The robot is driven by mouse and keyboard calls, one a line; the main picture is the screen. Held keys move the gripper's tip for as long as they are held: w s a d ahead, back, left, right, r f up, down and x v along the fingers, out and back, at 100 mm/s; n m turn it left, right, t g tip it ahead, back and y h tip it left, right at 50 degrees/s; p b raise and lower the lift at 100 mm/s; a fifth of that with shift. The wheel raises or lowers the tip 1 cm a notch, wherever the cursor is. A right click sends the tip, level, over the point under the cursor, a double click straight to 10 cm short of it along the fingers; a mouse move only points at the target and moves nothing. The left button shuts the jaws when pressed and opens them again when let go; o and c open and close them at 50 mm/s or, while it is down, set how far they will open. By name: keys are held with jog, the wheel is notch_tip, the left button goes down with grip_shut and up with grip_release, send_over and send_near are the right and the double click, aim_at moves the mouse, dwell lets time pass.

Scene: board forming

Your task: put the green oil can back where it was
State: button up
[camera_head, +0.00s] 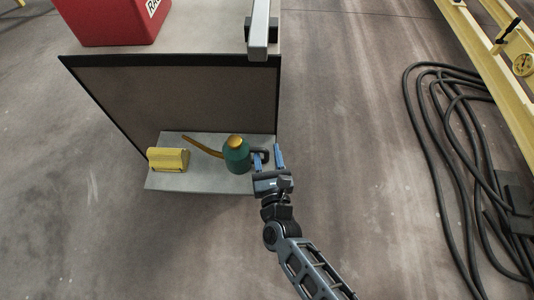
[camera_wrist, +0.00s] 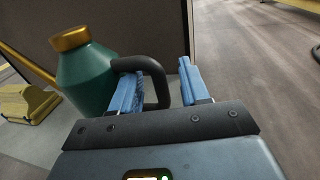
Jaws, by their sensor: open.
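The green oil can (camera_head: 237,157) stands upright on a grey ledge (camera_head: 207,181) low on the front of a cabinet. Its gold cap faces up and its spout points left. In the wrist view the can (camera_wrist: 88,80) is at the left, with its dark loop handle (camera_wrist: 160,84) reaching toward my gripper. My gripper (camera_head: 268,155) is at the ledge's right end, just right of the can. In the wrist view its blue fingers (camera_wrist: 158,88) are open, with part of the handle between or just behind them. Whether they touch it I cannot tell.
A yellow block-like object (camera_head: 168,160) sits at the ledge's left end; it also shows in the wrist view (camera_wrist: 28,104). A red box (camera_head: 108,22) stands on the cabinet top. Black cables (camera_head: 440,110) and a yellow frame (camera_head: 490,60) lie to the right. Floor between is clear.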

jog(key=shift+r, duration=0.1)
jog(key=shift+r+p, duration=0.2)
jog(key=shift+p, duration=0.15)
jog(key=s+d+p, duration=0.1)
jog(key=s+d, duration=0.1)
jog(key=s, duration=0.9)
jog(key=shift+s+f+p, duration=0.15)
jog(key=shift+s+p, duration=0.25)
jog(key=s+d+r+n, duration=0.5)
jog(key=s+d+n, duration=0.2)
jog(key=s+n, duration=0.15)
jog(key=s+d+r+n, duration=0.5)
jog(key=s+d+n, duration=0.2)
jog(key=n, duration=0.3)
jog(key=s+d+r+n+g+h, duration=0.1)
jog(key=s+d+r+n, duration=0.1)
jog(key=s+r+n, duration=0.3)
jog(key=s+d+r+n+g+h, duration=0.2)
jog(key=s+r+n, duration=0.3)
jog(key=r+n, duration=0.5)
jog(key=shift+d+r+n, duration=0.3)
jog(key=shift+d+n, duration=0.05)
jog(key=shift+d, duration=0.5)
